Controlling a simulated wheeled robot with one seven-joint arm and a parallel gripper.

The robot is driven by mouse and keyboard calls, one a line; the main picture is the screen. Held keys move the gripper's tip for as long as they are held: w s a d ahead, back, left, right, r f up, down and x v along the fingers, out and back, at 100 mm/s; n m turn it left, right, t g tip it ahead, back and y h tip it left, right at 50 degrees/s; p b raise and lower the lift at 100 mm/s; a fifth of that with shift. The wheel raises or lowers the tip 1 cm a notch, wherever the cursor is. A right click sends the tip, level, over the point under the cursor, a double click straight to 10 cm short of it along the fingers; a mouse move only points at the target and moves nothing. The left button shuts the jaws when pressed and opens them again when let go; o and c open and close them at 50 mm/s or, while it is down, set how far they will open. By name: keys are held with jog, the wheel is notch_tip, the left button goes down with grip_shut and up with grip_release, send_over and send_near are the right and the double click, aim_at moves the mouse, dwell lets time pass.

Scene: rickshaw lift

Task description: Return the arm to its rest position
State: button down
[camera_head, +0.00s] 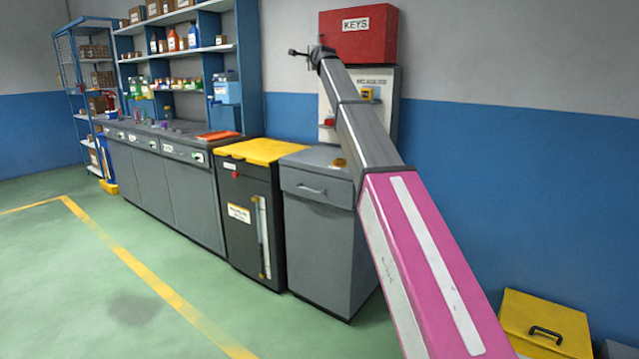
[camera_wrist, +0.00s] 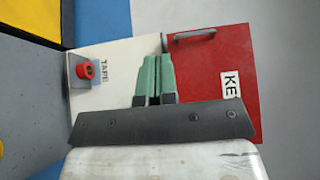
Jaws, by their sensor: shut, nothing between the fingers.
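My gripper (camera_wrist: 153,62) shows in the wrist view with its two green fingers together and nothing between them. In the head view my arm stretches from the lower right up toward the wall, ending in front of the left edge of the red KEYS box (camera_head: 357,34). No contact between gripper and box can be made out.
A white wall cabinet (camera_head: 386,105) hangs below the red box, partly behind my arm. A grey drawer cabinet (camera_head: 315,187), a black bin with a yellow lid (camera_head: 262,151) and a long workbench (camera_head: 190,185) line the wall. Green floor (camera_head: 100,290) is open at left.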

jog(key=s+d+f+n+g+h, duration=0.15)
jog(key=s+d+f+g, duration=0.35)
jog(key=f, duration=1.1)
jog(key=s+d+f+n+h, duration=0.1)
jog(key=s+d+f+n, duration=0.35)
jog(key=f, duration=1.15)
jog(key=s+d+f+n+g+h, duration=0.1)
jog(key=s+d+f+g, duration=0.15)
jog(key=s+f, duration=0.95)
jog(key=s+d+f+n+g, duration=0.25)
jog(key=s+f, duration=0.45)
jog(key=f, duration=0.4)
jog(key=s+d+f+n+g, duration=0.1)
jog(key=s+d+f+g, duration=0.15)
jog(key=s+f, duration=0.7)
jog(key=s+d+f+n+g+h, duration=0.1)
jog(key=s+d+f+n+g, duration=0.1)
jog(key=s+f, duration=0.4)
jog(key=s+d+f+n+g+h, duration=0.1)
jog(key=s+d+f+n+g, duration=0.1)
jog(key=s+f, duration=0.5)
jog(key=s+d, duration=0.1)
jog(key=s, duration=0.5)
jog(key=shift+d+f+g, duration=0.25)
jog(key=shift+d+g, duration=0.05)
jog(key=shift+g, duration=0.05)
